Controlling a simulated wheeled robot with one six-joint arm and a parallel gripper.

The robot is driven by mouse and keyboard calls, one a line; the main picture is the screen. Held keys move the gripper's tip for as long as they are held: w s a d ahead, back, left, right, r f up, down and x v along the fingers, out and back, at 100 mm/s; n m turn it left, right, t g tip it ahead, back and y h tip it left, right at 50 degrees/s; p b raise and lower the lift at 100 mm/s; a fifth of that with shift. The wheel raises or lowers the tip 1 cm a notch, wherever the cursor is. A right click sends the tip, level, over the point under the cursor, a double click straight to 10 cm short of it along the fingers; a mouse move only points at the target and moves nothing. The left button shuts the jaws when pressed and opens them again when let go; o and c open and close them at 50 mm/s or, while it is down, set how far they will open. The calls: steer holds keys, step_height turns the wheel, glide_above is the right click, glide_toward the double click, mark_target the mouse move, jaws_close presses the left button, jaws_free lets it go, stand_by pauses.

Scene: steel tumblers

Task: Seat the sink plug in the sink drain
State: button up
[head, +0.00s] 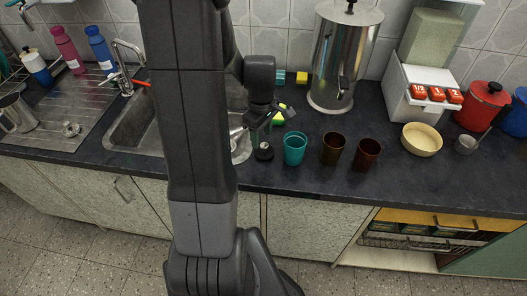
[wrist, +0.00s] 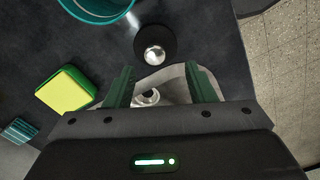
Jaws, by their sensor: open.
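What looks like the sink plug, a black disc with a shiny domed metal knob (wrist: 155,45), sits on the dark counter; in the head view the dark plug (head: 264,153) stands left of the teal tumbler. My gripper (head: 271,122) is above the counter, over the area behind the plug. In the wrist view my open gripper (wrist: 160,78) has nothing between its fingers, and the plug lies beyond the fingertips. The steel sink (head: 130,129) is partly hidden behind my arm. A round metal drain (wrist: 148,97) shows between the fingers, partly covered by the gripper body.
A teal tumbler (head: 295,148) stands close right of the plug, with two brown tumblers (head: 333,148) (head: 367,154) further right. A yellow-green sponge (wrist: 66,90) lies nearby. A tall steel urn (head: 342,60) stands behind. The counter's front edge is close to the plug.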

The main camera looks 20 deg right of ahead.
mark_target(264, 145)
steer(key=shift+s+d+f, duration=0.15)
steer(key=shift+d+f, duration=0.05)
steer(key=shift+d, duration=0.05)
steer(key=shift+d+f, duration=0.1)
steer(key=shift+f, duration=0.25)
steer(key=shift+d+f, duration=0.1)
steer(key=shift+f, duration=2.05)
steer(key=shift+c, duration=0.2)
steer(key=c, duration=1)
